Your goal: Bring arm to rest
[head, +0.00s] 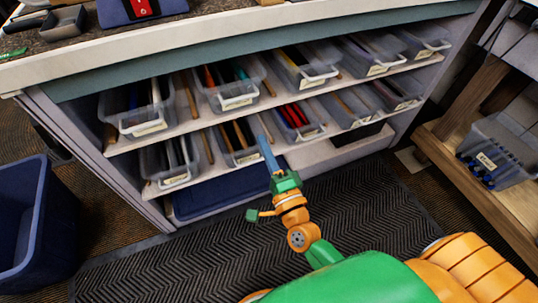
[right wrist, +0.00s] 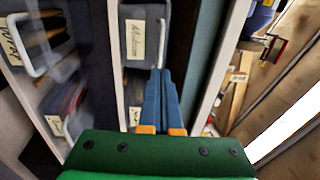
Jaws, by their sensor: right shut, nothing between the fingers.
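My right gripper (head: 264,143) shows in the middle of the head view, in front of the shelf unit under the bench. Its blue fingers are together, with nothing visible between them. The right wrist view also shows the shut fingers (right wrist: 161,75), pointing toward a grey labelled bin (right wrist: 143,35). The orange and green arm behind it is mine and stretches over the floor mat. My left gripper is not in view.
Clear labelled bins (head: 240,98) fill two white shelves (head: 190,124) under the bench top (head: 185,37). A blue bin (head: 35,215) stands at the left. A clear box (head: 497,150) sits on a wooden shelf at the right. The dark mat (head: 150,265) is mostly clear.

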